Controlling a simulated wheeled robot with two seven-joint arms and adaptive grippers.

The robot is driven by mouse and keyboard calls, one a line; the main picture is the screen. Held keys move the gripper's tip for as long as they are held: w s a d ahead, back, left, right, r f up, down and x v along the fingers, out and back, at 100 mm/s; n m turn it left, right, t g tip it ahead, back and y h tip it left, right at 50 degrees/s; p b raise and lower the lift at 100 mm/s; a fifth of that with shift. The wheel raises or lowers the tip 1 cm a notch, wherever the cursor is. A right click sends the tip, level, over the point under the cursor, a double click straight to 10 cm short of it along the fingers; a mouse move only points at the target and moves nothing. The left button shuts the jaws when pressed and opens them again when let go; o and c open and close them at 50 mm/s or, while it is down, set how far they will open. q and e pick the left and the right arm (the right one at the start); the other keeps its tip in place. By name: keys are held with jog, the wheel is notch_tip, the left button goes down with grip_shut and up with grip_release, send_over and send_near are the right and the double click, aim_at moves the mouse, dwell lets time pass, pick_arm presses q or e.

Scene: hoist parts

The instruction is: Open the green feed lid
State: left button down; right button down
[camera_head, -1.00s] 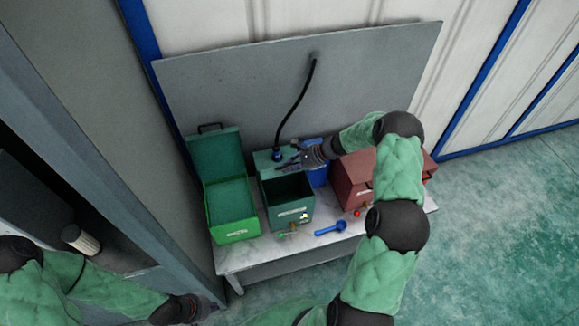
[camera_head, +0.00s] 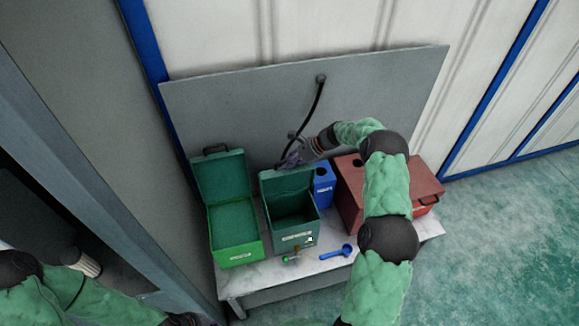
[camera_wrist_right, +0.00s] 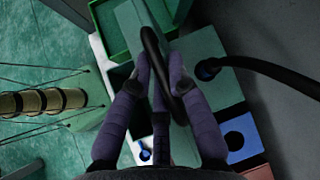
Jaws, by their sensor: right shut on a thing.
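The middle dark green box (camera_head: 297,230) has a dark open front half. Its green lid (camera_head: 285,183) stands raised at the rear, tilted back. My right gripper (camera_head: 290,158) is at this lid's top edge, shut on its black loop handle (camera_wrist_right: 150,50), which shows between the fingers in the wrist view. A bright green box (camera_head: 235,235) stands to the left, its lid (camera_head: 218,178) upright with a black handle on top. The labels are too small to read. My left gripper (camera_head: 182,320) is cut off at the bottom edge.
A black hose (camera_head: 316,105) hangs from the grey back panel (camera_head: 240,110) close to my right gripper. A blue box (camera_head: 323,187) and a red box (camera_head: 350,205) stand to the right. A blue scoop-like piece (camera_head: 338,252) lies on the bench's front.

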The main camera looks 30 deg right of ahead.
jog(key=shift+w+r, duration=0.1)
jog(key=c, duration=1.4)
grip_release()
jog(key=v, duration=1.2)
jog(key=shift+r, duration=0.1)
